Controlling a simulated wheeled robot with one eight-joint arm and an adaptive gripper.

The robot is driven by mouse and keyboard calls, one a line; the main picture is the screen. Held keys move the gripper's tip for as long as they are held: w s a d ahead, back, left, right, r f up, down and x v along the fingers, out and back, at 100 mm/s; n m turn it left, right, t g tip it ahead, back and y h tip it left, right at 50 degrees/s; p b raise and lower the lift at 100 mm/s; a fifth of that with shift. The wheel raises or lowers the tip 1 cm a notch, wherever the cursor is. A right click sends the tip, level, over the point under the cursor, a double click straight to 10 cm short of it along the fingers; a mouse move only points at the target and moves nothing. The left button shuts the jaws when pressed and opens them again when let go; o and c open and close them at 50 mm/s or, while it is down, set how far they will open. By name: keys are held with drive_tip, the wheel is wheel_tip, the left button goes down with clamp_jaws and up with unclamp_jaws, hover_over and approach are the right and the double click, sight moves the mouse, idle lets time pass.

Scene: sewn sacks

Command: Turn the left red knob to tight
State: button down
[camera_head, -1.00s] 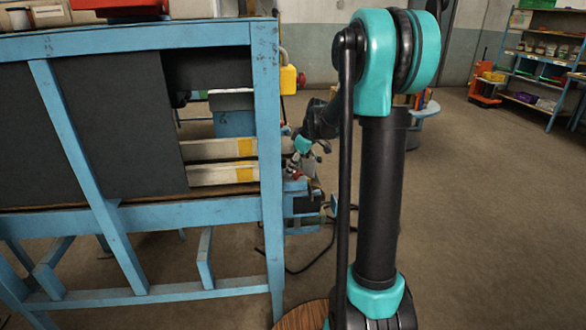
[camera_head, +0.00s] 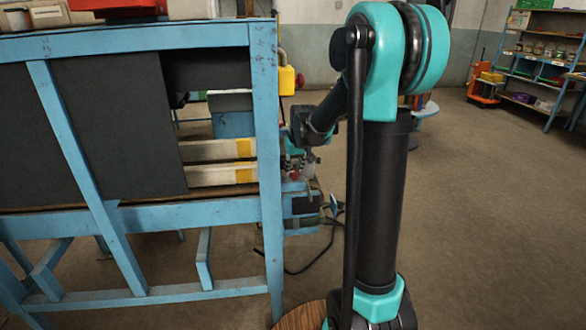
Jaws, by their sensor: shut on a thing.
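A small red knob (camera_head: 295,175) shows on the blue machine part just right of the blue frame's corner post. My gripper (camera_head: 299,166) is at this knob, small in the view and partly hidden by the post and my own arm. It is shut on the red knob as far as this view shows. I cannot see the fingertips clearly, nor how far the knob is turned. No second red knob shows clearly beside it.
The blue metal frame (camera_head: 265,120) with dark panels fills the left side. A yellow box (camera_head: 287,80) is fixed behind its post. A cable lies on the floor below. Shelves (camera_head: 545,60) stand at the far right. The floor at right is clear.

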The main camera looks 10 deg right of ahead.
drive_tip(key=shift+d+m+h, duration=0.1)
drive_tip(key=shift+m+h, duration=0.3)
drive_tip(key=shift+m, duration=0.6)
drive_tip(key=c, duration=1.2)
unclamp_jaws()
drive_tip(key=shift+s+r, duration=0.1)
drive_tip(key=shift+r, duration=0.2)
drive_tip(key=shift+v, duration=1.1)
drive_tip(key=s, duration=1.2)
